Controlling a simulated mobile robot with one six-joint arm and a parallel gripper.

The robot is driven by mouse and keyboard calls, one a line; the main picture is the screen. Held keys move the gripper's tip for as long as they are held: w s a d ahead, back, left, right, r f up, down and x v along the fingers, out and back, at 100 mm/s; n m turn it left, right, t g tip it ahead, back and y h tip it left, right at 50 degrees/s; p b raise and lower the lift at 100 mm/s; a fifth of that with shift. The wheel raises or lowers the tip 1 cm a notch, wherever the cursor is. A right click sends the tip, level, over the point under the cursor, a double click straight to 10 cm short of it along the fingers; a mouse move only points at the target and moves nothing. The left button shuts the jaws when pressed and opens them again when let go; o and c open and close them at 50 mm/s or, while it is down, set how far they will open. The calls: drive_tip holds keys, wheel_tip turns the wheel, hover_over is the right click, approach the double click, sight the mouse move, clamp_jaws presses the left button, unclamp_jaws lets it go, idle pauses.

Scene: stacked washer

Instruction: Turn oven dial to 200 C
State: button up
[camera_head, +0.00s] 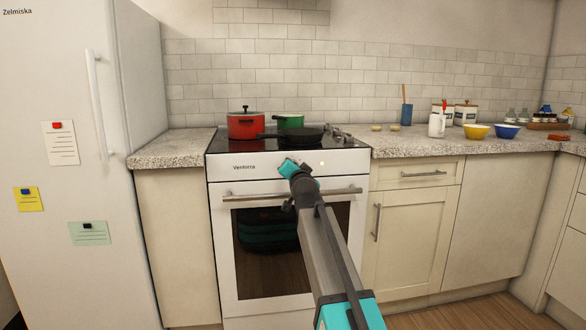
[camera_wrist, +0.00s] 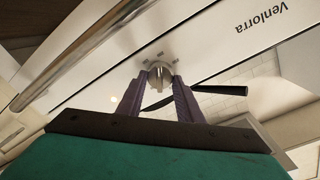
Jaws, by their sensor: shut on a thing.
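The white oven (camera_head: 230,187) stands between the cabinets, its front panel marked "Venlorra". In the wrist view the oven dial (camera_wrist: 160,76) is a round light grey knob on the white front panel (camera_wrist: 215,48), with small marks around it. My gripper (camera_wrist: 160,84) is shut on the dial, one dark finger on each side. In the head view my gripper (camera_head: 291,168) is at the middle of the panel and hides the dial. The dial's marks are too small to read.
The oven door handle (camera_head: 245,195) runs just below the panel. A red pot (camera_head: 246,125), a green pot (camera_head: 291,120) and a black pan (camera_head: 300,135) sit on the cooktop. A white fridge (camera_head: 75,170) stands at left. The counter holds bowls and jars at right.

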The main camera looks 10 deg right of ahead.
idle(0.5)
drive_tip(key=o, duration=1)
drive_tip(key=shift+o, duration=0.2)
drive_tip(key=shift+s, duration=0.15)
drive_tip(key=s+p, duration=0.4)
drive_tip(key=s, duration=0.9)
drive_tip(key=shift+s+a+r, duration=0.2)
drive_tip(key=shift+a, duration=0.2)
